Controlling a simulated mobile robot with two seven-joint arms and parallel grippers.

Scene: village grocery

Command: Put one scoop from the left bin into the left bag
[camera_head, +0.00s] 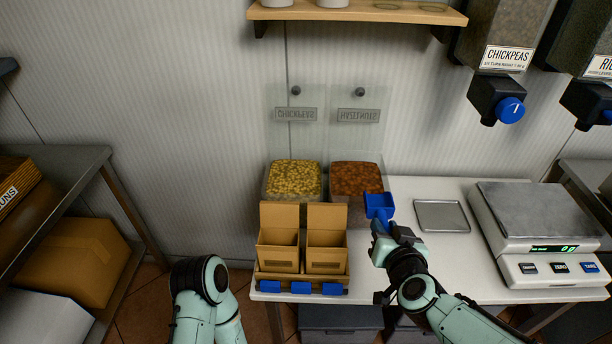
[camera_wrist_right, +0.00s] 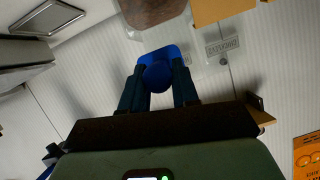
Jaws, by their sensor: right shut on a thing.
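The left bin (camera_head: 293,179) holds yellowish chickpeas, and its clear lid stands raised behind it. The left bag (camera_head: 278,258) is a brown paper bag standing open in front of it, in a holder (camera_head: 300,279). My right gripper (camera_head: 382,228) is shut on the handle of a blue scoop (camera_head: 379,201). It holds the scoop right of the bags, in front of the right bin's right corner. The scoop bowl looks empty. In the right wrist view the scoop (camera_wrist_right: 156,68) sits between the fingers (camera_wrist_right: 158,88). My left arm shows at the bottom, but its gripper is out of view.
The right bin (camera_head: 356,179) holds reddish-brown hazelnuts, with the right bag (camera_head: 326,258) in front. A metal tray (camera_head: 441,216) and a scale (camera_head: 540,223) stand to the right on the white counter. Dispensers (camera_head: 497,97) hang above right. A shelf unit (camera_head: 62,190) stands left.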

